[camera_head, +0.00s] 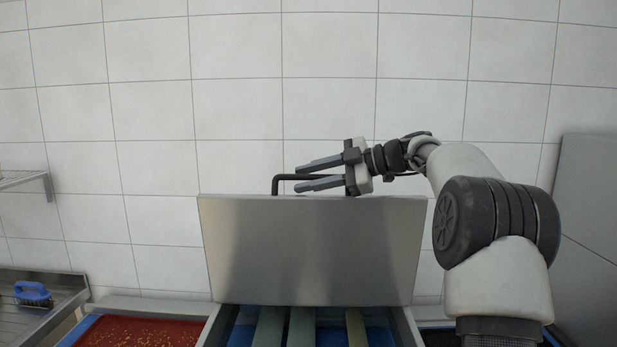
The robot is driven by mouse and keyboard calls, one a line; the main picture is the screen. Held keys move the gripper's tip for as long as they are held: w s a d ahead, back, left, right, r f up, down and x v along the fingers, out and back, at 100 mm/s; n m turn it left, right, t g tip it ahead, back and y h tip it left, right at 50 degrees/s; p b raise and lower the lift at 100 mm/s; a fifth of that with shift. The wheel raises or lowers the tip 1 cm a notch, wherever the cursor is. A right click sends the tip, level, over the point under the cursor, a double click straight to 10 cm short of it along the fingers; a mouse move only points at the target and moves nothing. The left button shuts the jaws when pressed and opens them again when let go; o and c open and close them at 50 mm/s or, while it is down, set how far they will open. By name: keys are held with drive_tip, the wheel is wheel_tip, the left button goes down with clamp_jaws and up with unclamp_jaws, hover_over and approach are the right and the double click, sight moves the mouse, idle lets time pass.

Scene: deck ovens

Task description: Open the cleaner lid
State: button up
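The cleaner lid (312,255) is a flat brushed-steel panel, standing raised and nearly upright at the back of the cleaner (408,328). Below it the cleaner's inside shows, with blue parts and several pale strips. A black bar handle (276,184) sticks up at the lid's top edge. My gripper (298,177) is at that edge, pointing left, with its two fingers apart. The bar shows between the fingers in the picture; whether they touch it, I cannot tell. The right end of the handle is hidden behind my gripper.
A red surface with yellowish crumbs (140,331) lies left of the cleaner. A blue-handled brush (33,293) rests on a steel counter (50,318) at the far left, below a wall shelf (22,180). A grey panel (590,230) stands at right. The tiled wall is behind.

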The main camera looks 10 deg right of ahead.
sight(308, 198)
clamp_jaws()
drive_tip(key=shift+s+f+b, duration=0.25)
drive_tip(key=shift+f+b, duration=0.1)
drive_tip(key=shift+b, duration=0.8)
drive_tip(key=s+b, duration=0.2)
drive_tip(key=b, duration=0.3)
drive_tip(key=s+a+f+n+t+b, duration=0.1)
drive_tip(key=s+b, duration=0.2)
drive_tip(key=b, duration=0.3)
drive_tip(key=s+n+b, duration=0.1)
drive_tip(key=s+b, duration=0.1)
drive_tip(key=b, duration=0.3)
drive_tip(key=shift+s+a+f+b, duration=0.2)
drive_tip(key=shift+f+b, duration=0.15)
drive_tip(key=s+b, duration=0.2)
drive_tip(key=shift+a+r+t+b, duration=0.2)
drive_tip(key=shift+a+t+b, duration=0.1)
drive_tip(key=shift+b, duration=0.1)
